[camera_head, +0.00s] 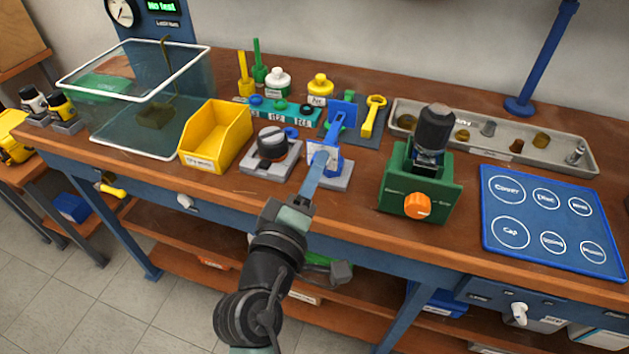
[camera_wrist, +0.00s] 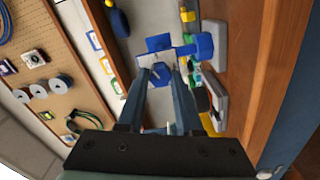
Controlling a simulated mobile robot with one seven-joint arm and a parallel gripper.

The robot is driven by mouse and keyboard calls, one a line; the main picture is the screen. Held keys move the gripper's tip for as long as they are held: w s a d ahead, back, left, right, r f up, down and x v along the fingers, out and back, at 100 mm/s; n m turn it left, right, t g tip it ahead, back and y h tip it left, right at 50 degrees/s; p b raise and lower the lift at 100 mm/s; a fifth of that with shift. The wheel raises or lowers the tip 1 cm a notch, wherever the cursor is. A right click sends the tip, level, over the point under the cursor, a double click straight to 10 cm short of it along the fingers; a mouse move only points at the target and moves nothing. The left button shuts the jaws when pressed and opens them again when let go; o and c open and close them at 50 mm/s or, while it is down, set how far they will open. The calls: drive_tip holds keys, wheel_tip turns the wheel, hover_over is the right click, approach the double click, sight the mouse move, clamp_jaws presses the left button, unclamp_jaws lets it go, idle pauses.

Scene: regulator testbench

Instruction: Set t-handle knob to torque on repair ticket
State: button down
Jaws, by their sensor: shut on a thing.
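A blue T-shaped handle (camera_head: 343,108) rises above a small grey base (camera_head: 335,180) near the front of the workbench. My gripper (camera_head: 322,160) reaches in from the front and is shut on this blue handle. In the wrist view, the two fingertips of my gripper (camera_wrist: 163,68) meet at the blue handle (camera_wrist: 160,44), with a blue knob-like end (camera_wrist: 203,45) to the right. The fingers and arm hide part of the handle and base. I cannot read any torque scale or make out a repair ticket.
A dial knob on a grey base (camera_head: 272,145) stands close left, beside a yellow bin (camera_head: 222,132). A green vise (camera_head: 437,190) holding a black part (camera_head: 434,125) stands right. A blue mat (camera_head: 550,215) lies far right.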

drive_tip(key=m+b, duration=0.3)
drive_tip(key=m, duration=0.2)
drive_tip(key=shift+b, duration=0.3)
idle(0.4)
drive_tip(key=c, duration=0.6)
unclamp_jaws()
drive_tip(key=shift+o, duration=0.2)
drive_tip(key=b+v, duration=0.1)
drive_tip(key=v, duration=1.2)
